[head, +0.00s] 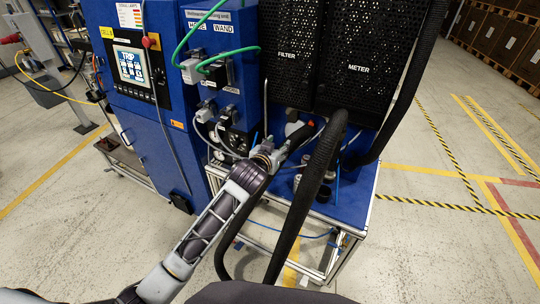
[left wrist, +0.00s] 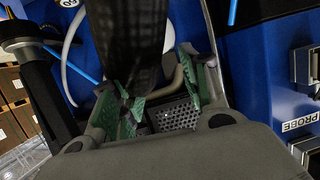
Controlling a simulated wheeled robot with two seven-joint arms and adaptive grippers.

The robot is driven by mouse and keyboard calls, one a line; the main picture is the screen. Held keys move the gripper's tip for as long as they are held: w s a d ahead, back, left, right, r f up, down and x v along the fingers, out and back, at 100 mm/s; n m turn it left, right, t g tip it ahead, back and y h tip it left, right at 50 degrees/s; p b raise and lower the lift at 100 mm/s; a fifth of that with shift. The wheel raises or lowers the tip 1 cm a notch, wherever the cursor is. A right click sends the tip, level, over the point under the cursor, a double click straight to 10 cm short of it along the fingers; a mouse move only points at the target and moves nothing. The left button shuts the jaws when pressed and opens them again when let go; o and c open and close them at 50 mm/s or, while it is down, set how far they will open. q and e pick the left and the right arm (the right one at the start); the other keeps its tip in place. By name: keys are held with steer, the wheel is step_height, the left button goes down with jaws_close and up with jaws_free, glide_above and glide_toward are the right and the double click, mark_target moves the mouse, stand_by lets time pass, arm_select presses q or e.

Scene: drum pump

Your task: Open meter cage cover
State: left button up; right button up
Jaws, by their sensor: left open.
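The meter cage cover (head: 368,50) is a black perforated panel marked METER, hanging upright and closed at the back right of the blue station. The filter cover (head: 290,50) is a similar black panel on its left. My left gripper (head: 298,132) is below the lower edges of these covers, apart from the METER label. In the left wrist view its green-padded fingers (left wrist: 157,95) stand apart. A dark thick shape (left wrist: 130,40) crosses in front of them, and a grey perforated plate (left wrist: 180,117) shows between them. Contact is not clear. My right gripper is out of view.
A thick black hose (head: 305,195) loops up in front of the blue bench, and another (head: 412,80) runs along the cover's right side. Green cables (head: 195,35) hang at the control panel. Open floor (head: 440,225) lies to the right.

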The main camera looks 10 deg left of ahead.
arm_select(q)
steer(key=shift+g+y, duration=0.3)
steer(key=shift+g, duration=0.1)
steer(key=f, duration=0.1)
steer(key=a+f, duration=0.1)
steer(key=f, duration=0.1)
steer(key=a+f, duration=0.1)
steer(key=f, duration=0.1)
steer(key=shift+w, duration=0.15)
